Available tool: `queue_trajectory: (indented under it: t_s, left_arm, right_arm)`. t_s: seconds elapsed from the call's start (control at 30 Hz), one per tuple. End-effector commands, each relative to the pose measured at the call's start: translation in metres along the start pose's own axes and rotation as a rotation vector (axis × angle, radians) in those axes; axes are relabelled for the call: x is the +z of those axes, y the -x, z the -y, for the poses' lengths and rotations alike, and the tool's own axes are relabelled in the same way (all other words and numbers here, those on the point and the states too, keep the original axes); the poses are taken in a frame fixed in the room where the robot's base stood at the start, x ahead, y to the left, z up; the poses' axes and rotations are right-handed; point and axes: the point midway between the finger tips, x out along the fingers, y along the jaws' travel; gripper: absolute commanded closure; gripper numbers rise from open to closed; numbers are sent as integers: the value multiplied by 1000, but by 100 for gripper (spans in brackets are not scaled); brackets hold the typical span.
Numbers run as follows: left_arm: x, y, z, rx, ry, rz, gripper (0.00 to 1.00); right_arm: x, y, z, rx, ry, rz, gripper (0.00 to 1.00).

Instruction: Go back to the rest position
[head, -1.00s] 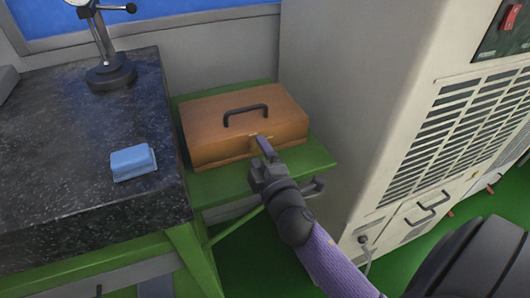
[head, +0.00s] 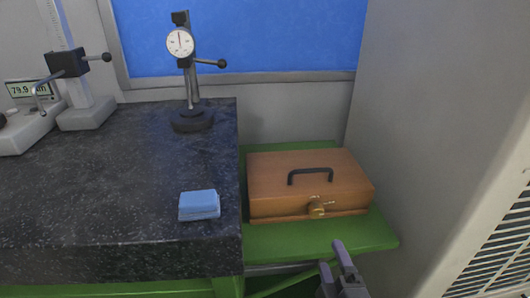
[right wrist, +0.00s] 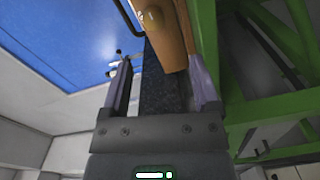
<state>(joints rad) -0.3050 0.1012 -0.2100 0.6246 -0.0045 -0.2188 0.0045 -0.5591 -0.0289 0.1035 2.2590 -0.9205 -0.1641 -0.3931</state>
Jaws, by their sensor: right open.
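My right gripper (head: 340,262) is at the bottom of the head view, in front of and below the wooden case. It is open and empty; in the right wrist view its two fingers (right wrist: 160,88) stand apart with nothing between them touching. The brown wooden case (head: 300,184) lies shut on a green shelf (head: 350,234), with a black handle on its lid and a brass latch (head: 317,209) at its front. Part of the case (right wrist: 168,30) also shows beyond the fingers in the right wrist view. My left gripper is not in view.
A dark granite table (head: 110,190) stands left of the shelf, holding a blue block (head: 199,205), a dial gauge stand (head: 191,118) and a measuring device (head: 82,108). A large pale cabinet (head: 430,130) rises on the right. Green frame bars (right wrist: 270,85) are close right of the gripper.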

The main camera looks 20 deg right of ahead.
Motion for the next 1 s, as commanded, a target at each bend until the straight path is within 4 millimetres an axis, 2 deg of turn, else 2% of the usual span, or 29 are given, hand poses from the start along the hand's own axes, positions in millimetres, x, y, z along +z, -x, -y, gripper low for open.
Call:
queue_trajectory:
  t_s: [0.07,0.17,0.2,0.23,0.27,0.3,0.37,0.4,0.43,0.5,0.6,0.63,0.73,1.0]
  left_arm:
    - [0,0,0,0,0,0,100]
    - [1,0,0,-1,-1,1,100]
    - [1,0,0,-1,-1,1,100]
    - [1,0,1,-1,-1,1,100]
    - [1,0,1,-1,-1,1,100]
    - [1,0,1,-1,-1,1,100]
    - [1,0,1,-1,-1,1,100]
    - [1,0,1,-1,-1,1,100]
    - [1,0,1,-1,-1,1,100]
    - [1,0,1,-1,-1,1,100]
    - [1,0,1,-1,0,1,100]
    - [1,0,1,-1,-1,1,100]
    - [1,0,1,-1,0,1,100]
    - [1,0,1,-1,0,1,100]
  right_arm:
    - [2,-1,35,-92,-63,6,21]
    - [8,10,126,-332,-230,46,21]
    - [11,21,167,-446,-308,83,21]
    - [15,34,197,-532,-364,118,21]
    - [19,48,226,-615,-417,160,21]
    - [26,71,262,-724,-479,228,21]
    - [40,112,308,-876,-560,350,21]
    - [51,141,332,-963,-603,442,21]
    - [60,162,347,-1019,-628,513,21]
    - [80,209,369,-1118,-669,675,21]
    - [105,256,382,-1191,-693,856,21]
    - [110,266,383,-1202,-696,893,21]
    - [118,282,384,-1219,-700,960,21]
    - [118,283,384,-1219,-701,964,21]
